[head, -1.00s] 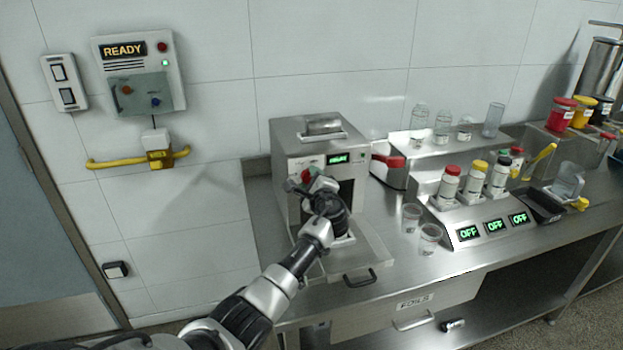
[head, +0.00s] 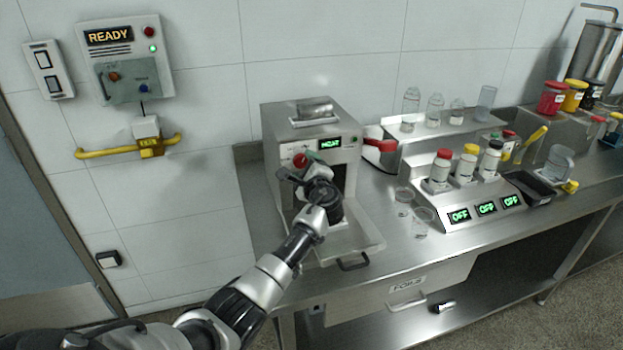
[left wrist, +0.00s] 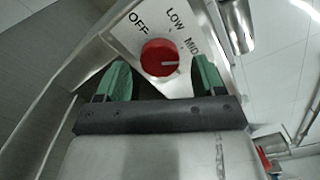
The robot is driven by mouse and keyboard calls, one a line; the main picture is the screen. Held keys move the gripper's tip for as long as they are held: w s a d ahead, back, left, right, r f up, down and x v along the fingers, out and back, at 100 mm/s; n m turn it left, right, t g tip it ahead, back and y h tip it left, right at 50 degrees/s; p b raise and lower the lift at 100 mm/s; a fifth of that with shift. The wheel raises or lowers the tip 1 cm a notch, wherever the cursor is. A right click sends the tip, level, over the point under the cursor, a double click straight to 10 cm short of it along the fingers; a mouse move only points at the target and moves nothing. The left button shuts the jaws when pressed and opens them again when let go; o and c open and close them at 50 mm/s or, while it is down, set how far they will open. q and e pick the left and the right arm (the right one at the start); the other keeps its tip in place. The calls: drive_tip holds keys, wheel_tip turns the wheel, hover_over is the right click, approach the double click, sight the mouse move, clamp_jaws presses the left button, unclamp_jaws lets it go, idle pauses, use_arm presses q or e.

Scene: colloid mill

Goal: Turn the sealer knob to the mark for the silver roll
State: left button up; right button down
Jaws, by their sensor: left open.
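The sealer (head: 287,127) is a boxy metal machine on the steel counter. Its red knob (head: 300,160) is on the front panel and shows large in the left wrist view (left wrist: 159,57). The knob's white line points right, near MID; OFF and LOW are printed above it. Lettering past MID is hidden. My left gripper (left wrist: 160,66) is open, with one green finger on each side of the knob; contact cannot be told. In the head view my left gripper (head: 304,169) is at the sealer's front. No silver roll can be identified for certain.
A metallic cylinder (head: 315,108) lies on the sealer's top. A tray with a dark handle (head: 353,262) sticks out in front. Clear cups (head: 423,221) and a bottle stand (head: 455,208) are to the right. A panel reading READY (head: 110,36) is on the wall.

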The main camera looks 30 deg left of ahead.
use_arm(q)
drive_tip(key=b+v, duration=0.1)
drive_tip(key=v, duration=0.8)
drive_tip(key=shift+s+d, duration=0.25)
